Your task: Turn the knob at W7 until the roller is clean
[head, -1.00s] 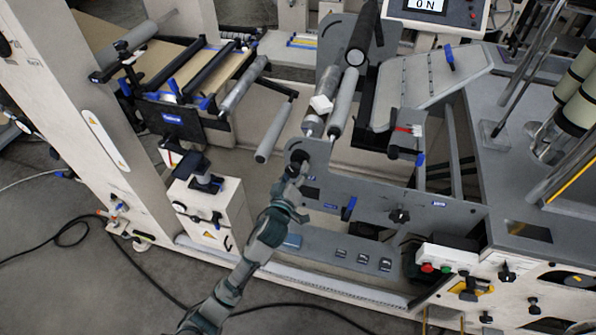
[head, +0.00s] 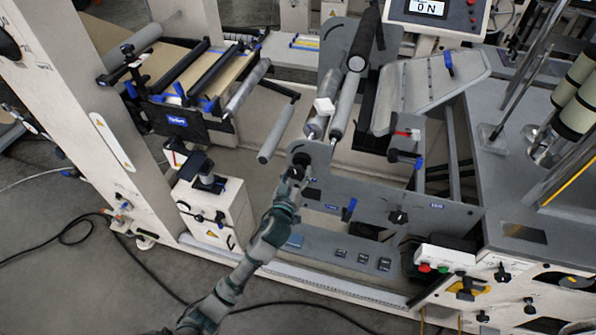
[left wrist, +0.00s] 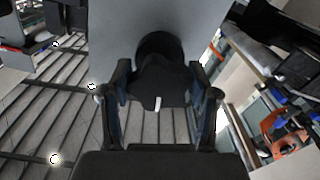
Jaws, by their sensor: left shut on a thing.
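A black knob (head: 299,160) sits on the grey side plate of the machine, below the ends of two slanted rollers. My left gripper (head: 295,174) is at the knob. In the left wrist view the black knob (left wrist: 160,82), with a short white mark pointing down, lies between the fingers of my left gripper (left wrist: 158,72), which is shut on it. A grey roller (head: 314,128) runs up behind the plate with a white block (head: 324,106) against it. Whether its surface is clean is too small to tell. My right gripper is out of view.
A second grey roller (head: 343,105) lies beside it. Another black knob (head: 397,217) and a blue lever (head: 349,209) are lower right on the plate. A white box (head: 212,208) stands left of my arm. A display (head: 428,9) reads "ON".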

